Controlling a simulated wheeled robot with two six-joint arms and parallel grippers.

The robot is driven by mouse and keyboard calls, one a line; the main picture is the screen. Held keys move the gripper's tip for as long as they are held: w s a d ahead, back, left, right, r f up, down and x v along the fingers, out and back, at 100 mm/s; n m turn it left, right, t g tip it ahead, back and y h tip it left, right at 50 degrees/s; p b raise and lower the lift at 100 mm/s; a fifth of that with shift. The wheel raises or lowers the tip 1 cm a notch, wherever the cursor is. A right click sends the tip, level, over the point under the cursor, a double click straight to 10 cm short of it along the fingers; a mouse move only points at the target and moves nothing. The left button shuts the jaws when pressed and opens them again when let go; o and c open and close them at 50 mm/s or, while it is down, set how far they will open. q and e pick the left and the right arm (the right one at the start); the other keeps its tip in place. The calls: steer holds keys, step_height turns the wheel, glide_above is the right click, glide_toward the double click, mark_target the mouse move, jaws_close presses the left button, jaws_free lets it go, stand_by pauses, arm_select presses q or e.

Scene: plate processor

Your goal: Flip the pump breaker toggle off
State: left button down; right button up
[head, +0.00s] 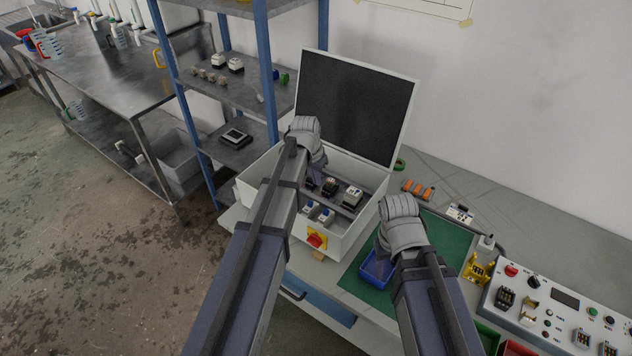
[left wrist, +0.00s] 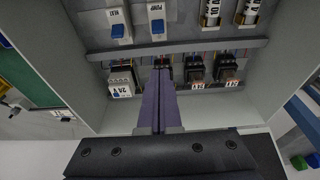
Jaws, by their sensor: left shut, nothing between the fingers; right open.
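The pump breaker (left wrist: 156,19) is a white block with a blue toggle, labelled PUMP, at the top of the left wrist view. In the head view it is the left one of two small breakers (head: 308,207) in the open control box (head: 345,232). My left gripper (left wrist: 163,70) is shut and empty. Its fingertips point into the box at the row of dark components, apart from the pump toggle in the picture. My right gripper (head: 381,243) is open above the green mat, its fingers mostly hidden by its wrist.
The heat breaker (left wrist: 118,26) stands beside the pump breaker. A rail (left wrist: 180,48) runs between the breakers and the component row. The box has a raised lid (head: 355,105) and a red knob (head: 315,240) in front. A blue tray (head: 376,270) lies on the mat (head: 445,240).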

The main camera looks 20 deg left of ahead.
mark_target(310, 204)
arm_select(q)
steer(key=b+x, duration=0.8)
steer(key=x, duration=0.1)
arm_select(e)
step_height(310, 204, down, 9)
steer(key=shift+r, duration=0.1)
arm_select(q)
steer(key=s+r+p, duration=0.1)
steer(key=s+a+r+p, duration=0.1)
steer(key=s, duration=0.1)
steer(key=shift+s+a+r, duration=0.1)
steer(key=shift+s+r, duration=0.2)
steer(key=shift+s, duration=0.05)
steer(key=shift+w+f, duration=0.1)
arm_select(e)
step_height(310, 204, up, 2)
steer(key=shift+r, duration=0.2)
